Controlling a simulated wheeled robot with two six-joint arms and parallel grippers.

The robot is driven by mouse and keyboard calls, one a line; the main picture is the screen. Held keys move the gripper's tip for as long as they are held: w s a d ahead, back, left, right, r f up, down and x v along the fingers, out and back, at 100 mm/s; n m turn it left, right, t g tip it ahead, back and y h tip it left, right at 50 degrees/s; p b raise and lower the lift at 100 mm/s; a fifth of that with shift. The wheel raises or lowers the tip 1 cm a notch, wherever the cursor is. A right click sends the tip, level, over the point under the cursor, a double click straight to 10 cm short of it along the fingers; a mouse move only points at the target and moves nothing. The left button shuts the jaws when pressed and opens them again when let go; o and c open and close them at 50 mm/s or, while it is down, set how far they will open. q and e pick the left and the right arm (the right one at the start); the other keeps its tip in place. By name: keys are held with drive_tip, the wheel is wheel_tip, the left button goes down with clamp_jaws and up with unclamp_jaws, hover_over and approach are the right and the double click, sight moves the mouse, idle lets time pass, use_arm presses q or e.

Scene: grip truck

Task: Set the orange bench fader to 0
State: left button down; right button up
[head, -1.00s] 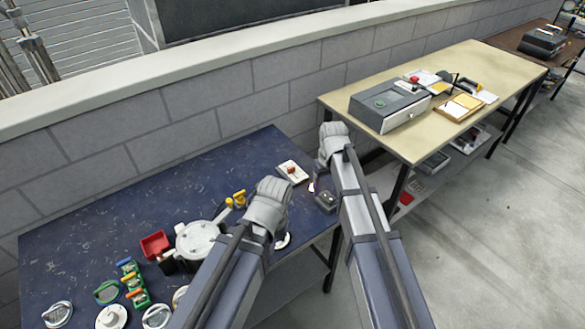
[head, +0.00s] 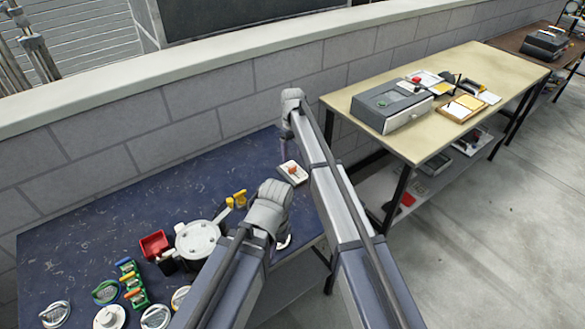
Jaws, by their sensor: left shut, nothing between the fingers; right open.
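The bench fader is a small white box with an orange-red knob (head: 293,172) on top. It sits near the right edge of the dark blue table, in the head view. My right gripper (head: 291,98) is above the fader in the picture, over the table's back edge by the wall. It is open and empty, with its fingers hard to make out. The fader's scale marks are too small to read.
The blue table (head: 95,215) holds a silver pot (head: 199,238), a red bin (head: 154,244), yellow pieces (head: 239,198) and several lids and clamps at lower left. A tan table (head: 450,125) with a grey drawer box (head: 390,104) stands right. The blue table's back left is clear.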

sight(293, 167)
wheel_tip(293, 167, down, 7)
drive_tip(key=b, duration=0.6)
drive_tip(key=shift+r, duration=0.15)
clamp_jaws()
idle(1.0)
